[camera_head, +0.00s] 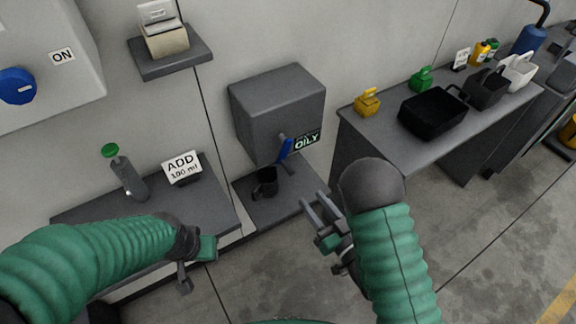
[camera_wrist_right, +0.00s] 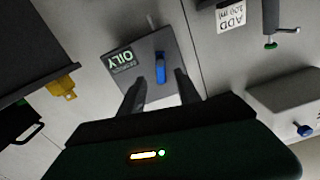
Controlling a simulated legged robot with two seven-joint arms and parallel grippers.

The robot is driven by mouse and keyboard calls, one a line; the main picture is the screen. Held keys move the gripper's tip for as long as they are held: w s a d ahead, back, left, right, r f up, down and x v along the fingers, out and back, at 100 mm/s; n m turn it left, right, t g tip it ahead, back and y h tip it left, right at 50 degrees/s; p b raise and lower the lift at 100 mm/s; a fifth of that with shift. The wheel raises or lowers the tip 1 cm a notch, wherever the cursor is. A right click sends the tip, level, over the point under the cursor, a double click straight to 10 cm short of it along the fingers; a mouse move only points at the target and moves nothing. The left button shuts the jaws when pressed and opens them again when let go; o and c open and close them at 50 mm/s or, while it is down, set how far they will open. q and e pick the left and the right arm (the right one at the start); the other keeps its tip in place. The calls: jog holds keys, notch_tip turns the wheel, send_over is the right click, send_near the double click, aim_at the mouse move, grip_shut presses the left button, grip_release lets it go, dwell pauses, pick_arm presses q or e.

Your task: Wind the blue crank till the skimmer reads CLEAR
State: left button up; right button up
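The skimmer is a grey box (camera_head: 277,105) on the wall, and its sign (camera_head: 307,140) reads OILY. The blue crank (camera_head: 285,150) sticks out from its front, beside the sign. It also shows in the right wrist view (camera_wrist_right: 160,68), between and beyond the fingertips. My right gripper (camera_head: 312,207) is open and empty, in front of and below the crank, apart from it. Its two fingers (camera_wrist_right: 159,85) show spread in the wrist view. My left gripper (camera_head: 194,268) hangs at the lower left, away from the crank; its finger gap is unclear.
A black mug (camera_head: 265,183) stands on the shelf below the skimmer. A bench (camera_head: 372,140) on the right holds a black tray (camera_head: 432,112), a yellow object (camera_head: 367,102) and several containers.

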aim_at(282, 161)
jog(key=x, duration=1.4)
jog(key=shift+c, duration=0.3)
grip_shut()
dwell(0.4)
